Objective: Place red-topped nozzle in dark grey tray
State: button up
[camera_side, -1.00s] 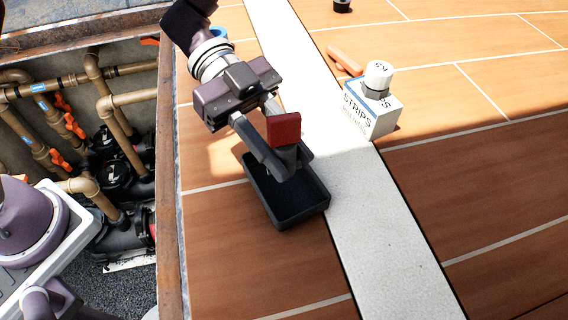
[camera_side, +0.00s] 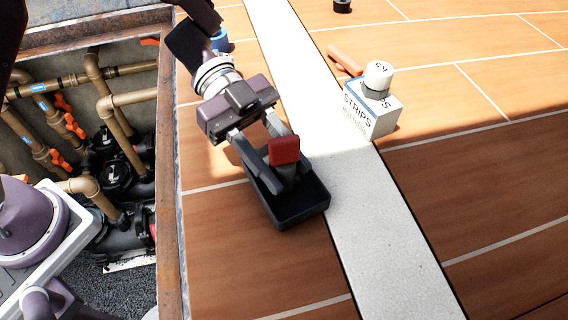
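The red-topped nozzle (camera_side: 285,151) has a red block top and a grey lower part. It is inside the dark grey tray (camera_side: 301,217), toward the tray's far end, and looks roughly upright. Its base is partly hidden, so contact with the tray floor is hard to see. My gripper (camera_side: 277,158) is above the tray with its fingers spread to either side of the nozzle. The left finger shows a gap from the nozzle; the right finger is partly hidden behind the red top.
A white STRIPS box (camera_side: 368,116) with a white-capped bottle (camera_side: 378,77) on it stands right of the tray. An orange item (camera_side: 345,60) lies behind it. A blue object (camera_side: 220,40) is near my arm.

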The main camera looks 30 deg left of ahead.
jog(key=v, duration=1.1)
jog(key=shift+w+a+r, duration=0.1)
jog(key=shift+a, duration=0.1)
jog(key=shift+w+d+r+t, duration=0.15)
jog(key=shift+w+r+t, duration=0.05)
jog(key=shift+w+t, duration=0.1)
jog(key=w+r+n+t, duration=0.3)
jog(key=w+r+t, duration=0.4)
jog(key=w+t, duration=0.2)
jog(key=w+a+r+n+t+y, duration=0.2)
jog(key=a+r+n+t+y, duration=0.7)
jog(key=a, duration=0.4)
jog(key=s+a+f+n+g+y, duration=0.3)
jog(key=s+n, duration=0.1)
jog(key=s, duration=0.4)
jog(key=s+a+f+n+g+y, duration=0.2)
jog(key=s+a+n+y, duration=0.15)
jog(key=s, duration=0.35)
jog(key=s+d+f+n+g+h, duration=0.1)
jog(key=s+d+f+g, duration=0.1)
jog(key=s, duration=0.4)
jog(key=s+d+f+n+g+h, duration=0.1)
jog(key=s+d+f, duration=0.1)
jog(key=s, duration=0.4)
jog(key=shift+f+g, duration=0.4)
jog(key=shift+f, duration=0.1)
